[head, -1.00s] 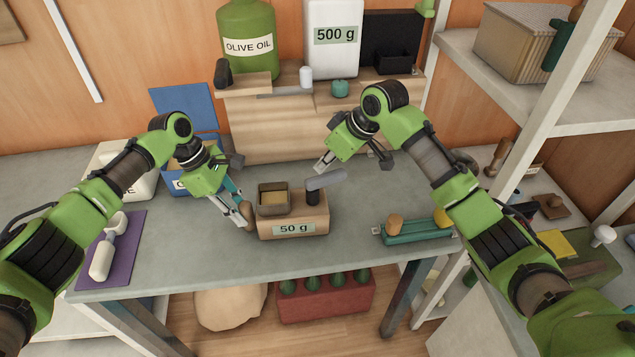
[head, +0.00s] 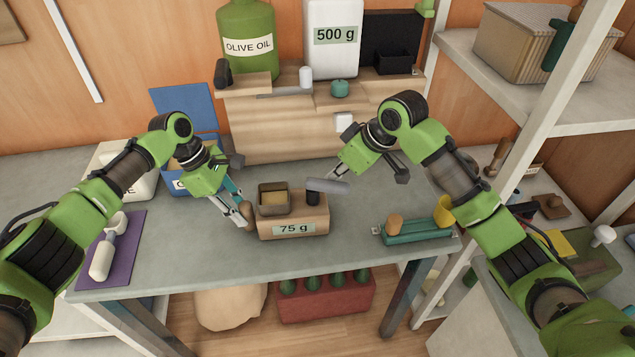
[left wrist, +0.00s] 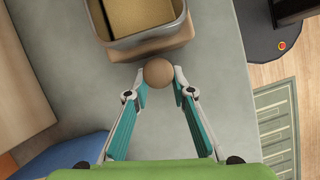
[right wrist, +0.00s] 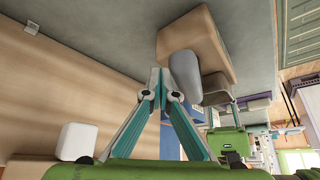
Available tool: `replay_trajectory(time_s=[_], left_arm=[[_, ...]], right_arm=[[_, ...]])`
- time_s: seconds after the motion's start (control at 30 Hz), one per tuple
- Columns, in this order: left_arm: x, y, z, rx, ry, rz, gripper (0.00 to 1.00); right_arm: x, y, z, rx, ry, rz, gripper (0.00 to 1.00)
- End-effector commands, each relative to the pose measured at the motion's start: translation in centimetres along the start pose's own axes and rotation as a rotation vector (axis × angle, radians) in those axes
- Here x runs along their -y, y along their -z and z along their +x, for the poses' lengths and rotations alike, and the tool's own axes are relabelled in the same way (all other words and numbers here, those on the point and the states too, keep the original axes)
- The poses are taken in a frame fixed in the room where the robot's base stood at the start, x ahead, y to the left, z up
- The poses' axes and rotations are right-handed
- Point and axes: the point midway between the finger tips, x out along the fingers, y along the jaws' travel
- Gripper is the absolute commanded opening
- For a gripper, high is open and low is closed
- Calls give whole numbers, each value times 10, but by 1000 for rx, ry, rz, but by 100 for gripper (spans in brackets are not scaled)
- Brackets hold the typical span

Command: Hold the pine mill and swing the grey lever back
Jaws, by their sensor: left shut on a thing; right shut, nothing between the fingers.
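The pine mill (head: 318,222) stands on the grey bench, its label reading "75 g", with a square hopper (head: 274,197) on top. It also shows in the left wrist view (left wrist: 150,51) and right wrist view (right wrist: 192,38). My left gripper (head: 247,218) is shut on the round brown knob (left wrist: 158,73) at the mill's left end.
A wooden shelf unit (head: 270,135) with an olive oil bottle (head: 247,30) and a 500 g canister (head: 331,55) stands behind. A teal tray (head: 420,232) lies to the right. A purple mat (head: 122,258) lies at the left. The bench in front is clear.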

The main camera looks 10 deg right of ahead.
Motion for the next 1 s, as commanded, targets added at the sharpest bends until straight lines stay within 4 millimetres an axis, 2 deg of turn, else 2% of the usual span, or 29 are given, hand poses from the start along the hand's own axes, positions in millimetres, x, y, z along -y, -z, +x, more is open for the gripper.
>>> replay_trajectory(time_s=[1.0], left_arm=[[-1,0,-1,0,-3,-2,0]], right_arm=[[16,-38,-22,1,0,0,0]])
